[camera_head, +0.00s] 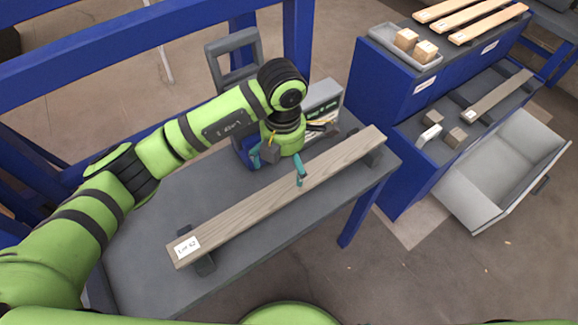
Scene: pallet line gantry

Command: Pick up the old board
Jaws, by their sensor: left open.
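A long grey weathered board (245,209) with a white lot label (187,247) at its near left end lies diagonally on the dark table (135,262). It rests on dark supports near its two ends. My left gripper (279,166) points down near the board's middle, its teal fingers spread and nothing held between them. One finger overlaps the board in the picture, and the other is beyond its far edge. I cannot tell whether that finger touches the board. My right gripper is not in view.
A boxy device (322,99) stands on the table behind my left gripper. A blue cabinet (385,130) at the right bears pale boards (488,22) and wooden blocks on top; a similar grey-brown board (500,94) lies lower. Blue beams (130,38) cross behind the table.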

